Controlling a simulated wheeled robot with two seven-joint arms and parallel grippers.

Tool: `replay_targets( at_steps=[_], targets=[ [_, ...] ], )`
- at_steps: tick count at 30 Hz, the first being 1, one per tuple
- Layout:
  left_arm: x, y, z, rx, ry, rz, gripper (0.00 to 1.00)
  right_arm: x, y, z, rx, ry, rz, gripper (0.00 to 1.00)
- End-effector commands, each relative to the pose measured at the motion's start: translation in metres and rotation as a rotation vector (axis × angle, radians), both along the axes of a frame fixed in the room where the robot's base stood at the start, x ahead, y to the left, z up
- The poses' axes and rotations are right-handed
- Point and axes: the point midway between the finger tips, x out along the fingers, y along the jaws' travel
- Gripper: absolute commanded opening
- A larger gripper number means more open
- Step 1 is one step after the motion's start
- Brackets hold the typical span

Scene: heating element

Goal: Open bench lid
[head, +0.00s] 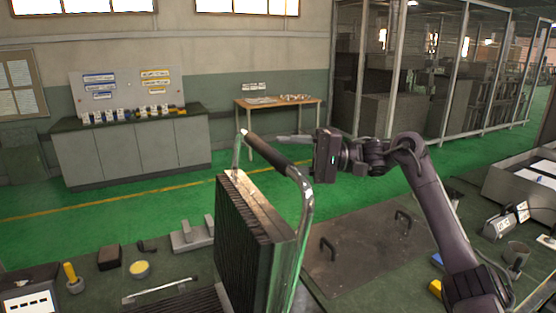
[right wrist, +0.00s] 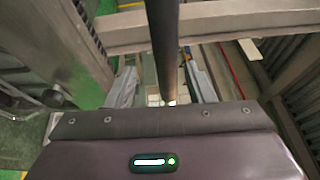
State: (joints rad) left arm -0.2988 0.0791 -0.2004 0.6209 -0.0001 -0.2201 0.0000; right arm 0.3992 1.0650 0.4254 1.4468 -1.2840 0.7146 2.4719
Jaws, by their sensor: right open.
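A dark ribbed lid (head: 252,235) stands raised, roughly upright, on the bench in the head view. A metal frame with a dark bar handle (head: 268,152) rises from it. My right gripper (head: 290,140) is at this handle, coming from the right. In the right wrist view, the handle (right wrist: 163,40) runs between the two spread fingers of the gripper (right wrist: 164,90), with gaps at both sides. The fingers are open and not closed on the bar. The lower ribbed plate (head: 190,300) shows in part below the lid. My left gripper is not in view.
A flat panel (head: 350,262) with two small handles lies right of the lid. A yellow round tin (head: 139,268), a dark block (head: 109,257) and a grey bracket (head: 192,236) lie left. Green floor is clear behind.

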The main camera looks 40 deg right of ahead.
Motion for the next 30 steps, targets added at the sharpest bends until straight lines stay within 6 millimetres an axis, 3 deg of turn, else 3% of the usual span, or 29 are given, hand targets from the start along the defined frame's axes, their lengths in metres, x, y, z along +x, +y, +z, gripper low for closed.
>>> replay_targets(
  at_steps=[3, 10, 30],
  targets=[
    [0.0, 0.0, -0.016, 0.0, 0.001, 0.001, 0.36, -0.012, -0.019, -0.007, -0.002, 0.004, -0.004, 0.49],
    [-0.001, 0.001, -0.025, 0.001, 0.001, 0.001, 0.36, -0.028, -0.04, -0.007, -0.001, 0.004, -0.001, 0.49],
    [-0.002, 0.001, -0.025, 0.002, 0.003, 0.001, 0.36, -0.03, -0.042, -0.005, 0.001, 0.003, 0.0, 0.49]
  ],
)
